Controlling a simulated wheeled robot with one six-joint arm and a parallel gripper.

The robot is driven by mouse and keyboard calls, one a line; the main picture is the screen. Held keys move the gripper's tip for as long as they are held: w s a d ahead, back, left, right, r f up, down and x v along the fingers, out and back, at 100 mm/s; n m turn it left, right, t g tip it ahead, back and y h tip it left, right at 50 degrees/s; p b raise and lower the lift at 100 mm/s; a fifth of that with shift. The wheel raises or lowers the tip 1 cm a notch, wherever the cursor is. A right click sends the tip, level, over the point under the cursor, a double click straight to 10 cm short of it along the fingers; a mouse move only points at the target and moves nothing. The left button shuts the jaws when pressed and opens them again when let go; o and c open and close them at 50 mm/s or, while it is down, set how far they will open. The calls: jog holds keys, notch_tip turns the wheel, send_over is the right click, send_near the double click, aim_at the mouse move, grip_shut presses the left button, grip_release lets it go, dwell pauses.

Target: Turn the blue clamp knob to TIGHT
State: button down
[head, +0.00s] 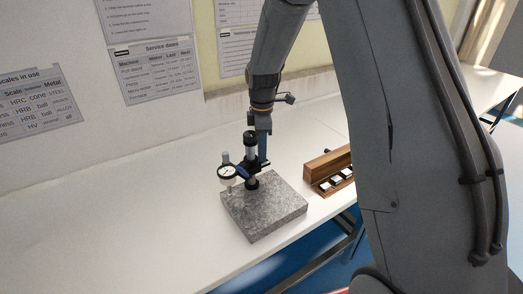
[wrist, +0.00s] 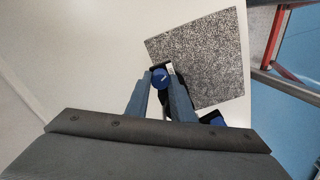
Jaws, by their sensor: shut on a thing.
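The blue clamp knob (wrist: 159,78) shows in the wrist view as a round blue cap with a small pale mark. It sits between the tips of my gripper's two blue-grey fingers, which are shut on it. In the head view my gripper (head: 262,148) reaches down beside the black column (head: 250,145) of the gauge stand, and I cannot make out the knob there. A small white label (wrist: 171,68) lies just right of the knob; its text is too small to read. The dial gauge (head: 228,172) hangs left of the column, above the speckled granite base (head: 265,212).
A wooden block rack (head: 328,165) with several small metal blocks stands right of the base. Printed sheets (head: 155,70) hang on the wall behind. The white bench (head: 120,220) is clear on the left. Its front edge runs close to the base.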

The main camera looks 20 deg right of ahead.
dwell(0.4)
jog(key=c, duration=1.5)
grip_release()
jog(key=shift+c, duration=0.2)
